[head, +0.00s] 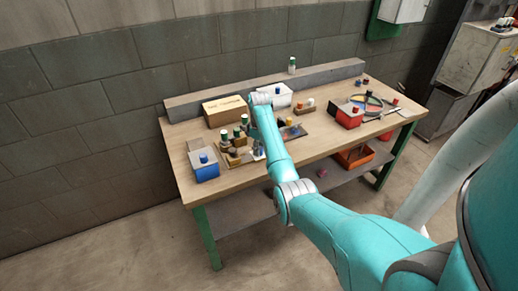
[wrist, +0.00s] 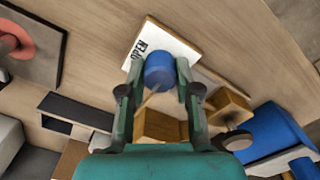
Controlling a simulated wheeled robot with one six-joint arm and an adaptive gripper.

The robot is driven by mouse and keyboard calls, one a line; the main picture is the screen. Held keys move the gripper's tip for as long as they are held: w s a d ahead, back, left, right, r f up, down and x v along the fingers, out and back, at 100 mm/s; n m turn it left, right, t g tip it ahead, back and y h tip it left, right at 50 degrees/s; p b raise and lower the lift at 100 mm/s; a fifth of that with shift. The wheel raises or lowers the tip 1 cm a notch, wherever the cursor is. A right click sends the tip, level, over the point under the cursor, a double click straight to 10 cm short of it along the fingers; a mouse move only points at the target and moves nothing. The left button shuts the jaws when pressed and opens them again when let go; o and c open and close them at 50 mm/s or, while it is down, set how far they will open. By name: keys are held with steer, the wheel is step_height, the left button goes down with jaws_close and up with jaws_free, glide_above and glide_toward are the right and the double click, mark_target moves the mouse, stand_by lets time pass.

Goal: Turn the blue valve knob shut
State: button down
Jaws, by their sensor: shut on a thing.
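The blue valve knob (wrist: 159,72) shows in the wrist view as a round blue cap beside a white plate (wrist: 152,47) with black lettering that seems to read OPEN. My gripper (wrist: 157,78) has one finger on each side of the knob and is shut on it. A pale thin stem or pointer shows just below the knob, partly between the fingers. In the head view my teal arm reaches over the workbench (head: 330,136); my gripper is mostly hidden there by the arm, and I cannot pick out the held knob clearly.
Wooden blocks (wrist: 160,126) lie close under my fingers. A blue box (head: 205,172) stands at the bench's left end, a cardboard box (head: 225,110) and white box (head: 281,97) behind, and a red box (head: 348,117) to the right. A grey ledge (head: 200,98) runs along the back.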

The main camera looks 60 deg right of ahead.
steer(key=c, duration=0.8)
jaws_free()
step_height(320, 180, up, 8)
steer(key=shift+f, duration=0.25)
